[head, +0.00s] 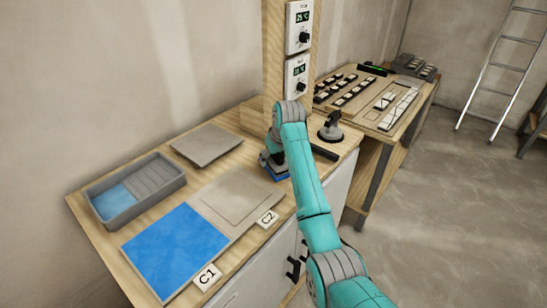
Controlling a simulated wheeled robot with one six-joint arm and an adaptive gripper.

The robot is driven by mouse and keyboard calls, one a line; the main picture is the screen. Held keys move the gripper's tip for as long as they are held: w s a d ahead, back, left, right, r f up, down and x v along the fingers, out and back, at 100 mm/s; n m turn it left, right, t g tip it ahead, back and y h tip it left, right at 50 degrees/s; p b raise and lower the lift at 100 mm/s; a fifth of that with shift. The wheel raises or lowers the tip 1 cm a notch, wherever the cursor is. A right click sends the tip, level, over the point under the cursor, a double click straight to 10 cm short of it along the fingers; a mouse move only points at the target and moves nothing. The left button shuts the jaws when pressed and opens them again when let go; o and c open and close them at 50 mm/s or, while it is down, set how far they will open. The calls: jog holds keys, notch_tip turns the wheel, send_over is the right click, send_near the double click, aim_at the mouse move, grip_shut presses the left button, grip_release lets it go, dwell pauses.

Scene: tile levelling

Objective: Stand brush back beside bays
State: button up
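Bay C1 (175,252) is covered in bright blue, and bay C2 (215,197) beside it is bare grey. Their labels C1 (207,277) and C2 (267,219) stand at the front edge. My gripper (272,163) points down low over the bench, just right of bay C2. A blue-edged piece (281,178), perhaps the brush, shows right under it at bench level. My arm and the small size hide the fingers and most of this piece, so I cannot tell whether the gripper holds it.
A grey tray (157,188) with blue in its left part stands at the back left. A flat grey slab (207,144) lies behind the bays. A suction lifter (331,130) and a dark bar (323,152) are right of my gripper. A second table (410,118) holds tiles.

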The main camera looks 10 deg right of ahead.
jog(key=shift+o, duration=0.3)
jog(key=v, duration=1.2)
jog(key=shift+s+r, duration=0.1)
jog(key=shift+d, duration=0.1)
